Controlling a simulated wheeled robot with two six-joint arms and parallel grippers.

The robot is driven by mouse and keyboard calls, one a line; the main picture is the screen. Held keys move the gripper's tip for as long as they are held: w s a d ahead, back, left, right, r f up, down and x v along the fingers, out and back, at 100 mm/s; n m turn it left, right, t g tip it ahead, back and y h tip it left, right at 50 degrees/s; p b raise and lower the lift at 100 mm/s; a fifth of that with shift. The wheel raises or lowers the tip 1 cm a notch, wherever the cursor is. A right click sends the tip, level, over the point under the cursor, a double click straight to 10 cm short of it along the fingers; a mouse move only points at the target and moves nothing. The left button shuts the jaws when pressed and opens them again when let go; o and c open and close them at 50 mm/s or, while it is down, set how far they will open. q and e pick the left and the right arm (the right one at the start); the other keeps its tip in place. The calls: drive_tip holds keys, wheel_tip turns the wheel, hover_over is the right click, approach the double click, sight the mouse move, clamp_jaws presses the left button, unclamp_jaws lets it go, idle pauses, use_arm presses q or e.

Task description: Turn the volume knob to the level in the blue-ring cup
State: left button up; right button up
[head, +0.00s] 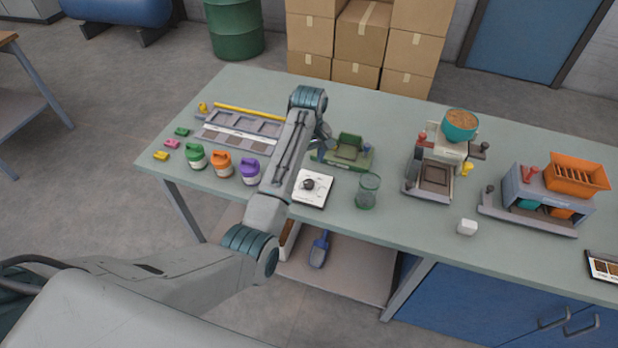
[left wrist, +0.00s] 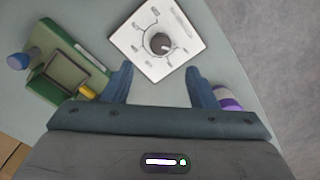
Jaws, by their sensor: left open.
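The volume knob is a dark round knob (head: 308,184) on a white square plate (head: 318,196) on the bench. The left wrist view shows the knob (left wrist: 160,43) with a pale mark on its lower-right side and printed marks around it on the plate (left wrist: 136,62). My left gripper (left wrist: 160,87) is open, its blue fingers apart and empty, with the knob ahead of the gap. In the head view, my arm largely hides that gripper. A clear greenish cup (head: 368,191) stands right of the plate; I cannot make out a blue ring or level. My right gripper is not in view.
A green device (head: 345,155) stands behind the plate. Green (head: 195,156), orange (head: 221,163) and purple (head: 249,170) containers stand to its left. A machine with a teal bowl (head: 460,126) and an orange-topped machine (head: 577,176) stand right.

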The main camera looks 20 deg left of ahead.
sight(309, 182)
use_arm(q)
wheel_tip(309, 182, down, 9)
drive_tip(key=shift+f+p, duration=0.1)
drive_tip(key=shift+p, duration=1.1)
drive_tip(key=c, duration=1)
drive_tip(key=shift+o, duration=0.2)
drive_tip(key=shift+m, duration=0.4)
drive_tip(key=m, duration=0.4)
drive_tip(key=shift+m, duration=2.3)
